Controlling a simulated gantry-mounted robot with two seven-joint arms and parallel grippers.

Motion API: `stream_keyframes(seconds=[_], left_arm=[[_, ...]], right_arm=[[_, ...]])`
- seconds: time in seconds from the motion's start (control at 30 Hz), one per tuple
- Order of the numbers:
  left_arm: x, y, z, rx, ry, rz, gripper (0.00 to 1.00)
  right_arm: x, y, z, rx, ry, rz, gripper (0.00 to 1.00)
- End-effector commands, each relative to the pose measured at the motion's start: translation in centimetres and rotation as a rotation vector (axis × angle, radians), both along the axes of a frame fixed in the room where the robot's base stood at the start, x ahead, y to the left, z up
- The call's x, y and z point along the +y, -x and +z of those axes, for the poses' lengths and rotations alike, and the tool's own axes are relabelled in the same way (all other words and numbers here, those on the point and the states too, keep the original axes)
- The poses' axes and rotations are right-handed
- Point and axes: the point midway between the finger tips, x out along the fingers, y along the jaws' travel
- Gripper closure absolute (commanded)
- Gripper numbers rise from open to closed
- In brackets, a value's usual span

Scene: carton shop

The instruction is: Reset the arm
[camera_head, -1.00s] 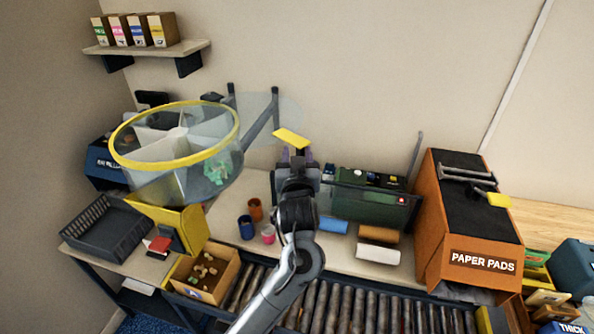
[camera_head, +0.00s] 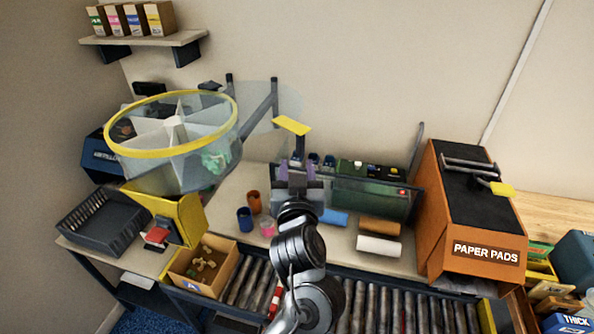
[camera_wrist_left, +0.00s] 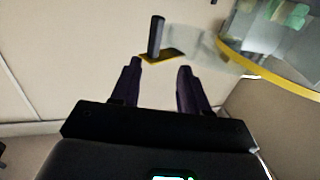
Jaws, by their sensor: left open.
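My left gripper (camera_head: 298,174) is in the middle of the head view, raised in front of the green machine and the wall. Its two dark purple fingers are apart and nothing is between them. In the left wrist view the open fingers (camera_wrist_left: 157,80) point toward the wall, near a yellow plate with a dark post (camera_wrist_left: 157,45). The yellow plate (camera_head: 292,126) shows just above the gripper in the head view. My right gripper is in neither view.
A clear, yellow-rimmed divided drum (camera_head: 124,152) stands at the left. An orange paper pads box (camera_head: 436,246) stands at the right. A green machine (camera_head: 372,202), cups, rolls (camera_head: 378,246) and a carton (camera_head: 226,277) sit around my arm. A roller conveyor (camera_head: 385,310) runs along the front.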

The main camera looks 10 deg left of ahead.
Motion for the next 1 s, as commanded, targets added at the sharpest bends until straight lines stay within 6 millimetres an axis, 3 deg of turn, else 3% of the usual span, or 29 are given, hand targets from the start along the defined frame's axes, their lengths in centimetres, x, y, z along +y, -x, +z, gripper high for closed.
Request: stream_keyframes(seconds=[0.23,0.37,0.47,0.57,0.67,0.8,0.9,1.0], left_arm=[[0.0,0.0,-0.2,0.003,0.000,0.000,0.55],[0.1,0.1,-1.9,0.035,-0.001,0.001,0.55],[0.4,0.6,-5.3,0.095,-0.008,0.007,0.55],[1.8,1.6,-10.4,0.186,-0.013,0.028,0.55],[4.4,4.0,-16.4,0.294,-0.018,0.056,0.55],[7.6,9.1,-23.7,0.450,-0.039,0.034,0.55],[9.3,13.5,-27.8,0.567,-0.040,-0.019,0.55],[10.6,18.3,-30.7,0.688,-0.029,-0.089,0.55]], right_arm=[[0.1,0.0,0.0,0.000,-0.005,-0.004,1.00],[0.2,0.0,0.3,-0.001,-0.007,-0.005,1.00],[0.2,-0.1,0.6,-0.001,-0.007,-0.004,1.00],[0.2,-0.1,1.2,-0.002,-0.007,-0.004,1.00],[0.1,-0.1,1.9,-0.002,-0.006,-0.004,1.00],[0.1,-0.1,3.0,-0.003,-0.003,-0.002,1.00],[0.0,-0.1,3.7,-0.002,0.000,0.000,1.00],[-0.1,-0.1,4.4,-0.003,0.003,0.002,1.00]])
